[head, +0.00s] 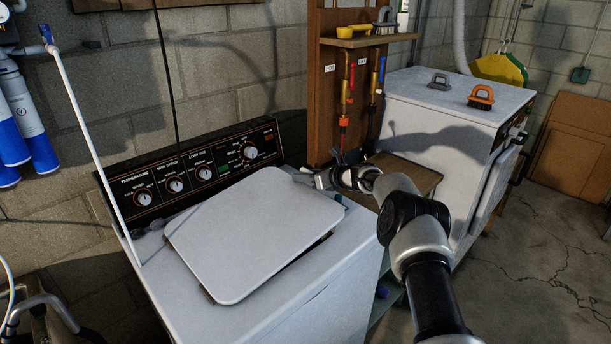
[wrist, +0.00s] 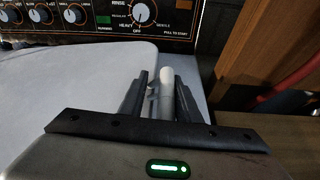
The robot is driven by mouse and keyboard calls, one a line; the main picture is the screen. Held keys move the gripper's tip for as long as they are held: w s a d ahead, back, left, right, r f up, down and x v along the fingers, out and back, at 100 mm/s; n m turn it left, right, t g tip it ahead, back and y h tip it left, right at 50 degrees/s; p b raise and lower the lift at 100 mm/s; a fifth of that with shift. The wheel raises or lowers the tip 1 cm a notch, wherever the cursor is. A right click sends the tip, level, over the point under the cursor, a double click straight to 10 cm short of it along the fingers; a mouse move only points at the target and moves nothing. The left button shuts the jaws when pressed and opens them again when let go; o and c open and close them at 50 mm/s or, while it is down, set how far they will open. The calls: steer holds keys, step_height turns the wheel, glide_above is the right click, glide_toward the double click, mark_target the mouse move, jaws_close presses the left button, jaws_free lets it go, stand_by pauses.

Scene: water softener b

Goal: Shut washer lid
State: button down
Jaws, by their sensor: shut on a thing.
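The washer lid (head: 250,232) is a white rounded panel lying low over the top of the white washer (head: 325,285). It is slightly raised, with a dark gap under its front right edge. My gripper (head: 303,180) is at the lid's back right corner, close to the control panel. In the wrist view, my gripper (wrist: 161,98) is shut on a pale rounded piece (wrist: 167,88); I cannot tell what it belongs to. The white lid surface (wrist: 80,85) shows just left of the fingers. The exact contact is hidden in the head view.
The control panel (head: 195,170) with its dials stands behind the lid. A thin white pole (head: 95,140) rises at the left. A small wooden table (head: 410,178) and a white appliance (head: 445,120) with two brushes stand to the right. Open floor (head: 540,270) lies right.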

steer(key=shift+s+a+f, duration=0.1)
steer(key=shift+f, duration=0.2)
steer(key=c, duration=1.7)
jaws_free()
steer(key=shift+o, duration=0.2)
steer(key=shift+r, duration=0.1)
steer(key=shift+r, duration=0.1)
steer(key=shift+s+d+r, duration=0.2)
steer(key=shift+d+r, duration=0.05)
steer(key=shift+d, duration=0.15)
steer(key=b+v, duration=0.1)
steer(key=v, duration=1.5)
steer(key=shift+s, duration=0.25)
